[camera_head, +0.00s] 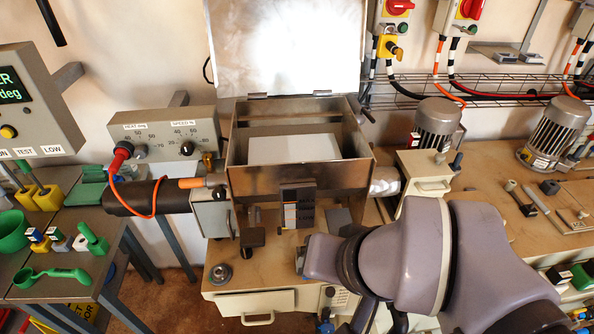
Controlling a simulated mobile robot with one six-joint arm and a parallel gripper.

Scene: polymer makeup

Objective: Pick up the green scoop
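A green scoop (53,275) with a long handle lies on the dark table at the left, near its front edge. Its rounded end points left and its handle points right. My grey-purple arm fills the lower right of the head view, well to the right of the scoop. My gripper does not show; it is hidden behind the arm or below the picture's edge. Nothing visible touches the scoop except the table (125,222).
A green bowl (11,232) and a green-handled tool (92,240) stand behind the scoop. Yellow blocks (47,197) are farther back. A metal mixing machine (350,175) with its lid up stands in the middle, above a wooden bench (235,262). Floor shows between table and bench.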

